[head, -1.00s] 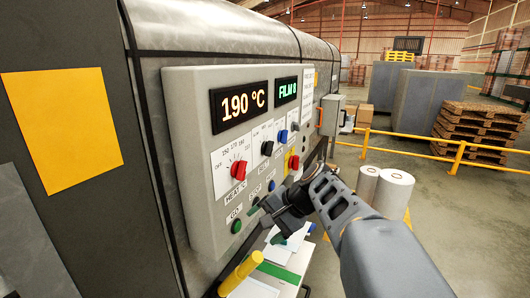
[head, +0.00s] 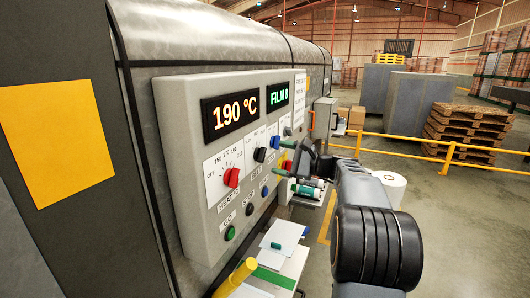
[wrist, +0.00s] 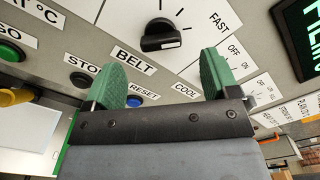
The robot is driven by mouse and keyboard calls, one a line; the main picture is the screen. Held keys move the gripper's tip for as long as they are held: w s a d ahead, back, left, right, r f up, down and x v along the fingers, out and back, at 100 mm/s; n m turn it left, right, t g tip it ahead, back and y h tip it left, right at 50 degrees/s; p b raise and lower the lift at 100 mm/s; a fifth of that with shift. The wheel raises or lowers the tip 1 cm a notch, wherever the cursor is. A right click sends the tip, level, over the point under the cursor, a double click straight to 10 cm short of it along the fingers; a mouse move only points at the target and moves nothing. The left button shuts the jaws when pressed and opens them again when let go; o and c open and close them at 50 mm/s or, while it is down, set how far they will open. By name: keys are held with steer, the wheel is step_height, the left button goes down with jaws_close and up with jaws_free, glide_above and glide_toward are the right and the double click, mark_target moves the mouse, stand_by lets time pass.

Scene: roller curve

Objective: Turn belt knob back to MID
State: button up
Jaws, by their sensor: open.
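The belt knob (wrist: 160,36) is a black bar-shaped knob on a white dial plate, above the BELT label in the wrist view. A white mark shows at its right end; FAST is printed to its upper right. The MID mark is not legible. In the head view the black knob (head: 260,154) sits right of the red heat knob (head: 231,177). My gripper (wrist: 162,75) has two green fingers spread apart, with nothing between them. The fingers appear below the knob in the wrist view, apart from it. In the head view my gripper (head: 284,179) is by the panel's right side.
The grey control panel (head: 185,150) carries displays reading 190 °C and FILM 8. A blue reset button (wrist: 151,99) and a green GO button (head: 229,233) are close by. A yellow post (head: 237,277) and a table with papers (head: 283,263) stand below.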

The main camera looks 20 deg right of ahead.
mark_target(264, 156)
steer(key=shift+p+x, duration=0.7)
steer(key=shift+x, duration=2.25)
steer(key=shift+f, duration=0.1)
steer(key=c, duration=0.9)
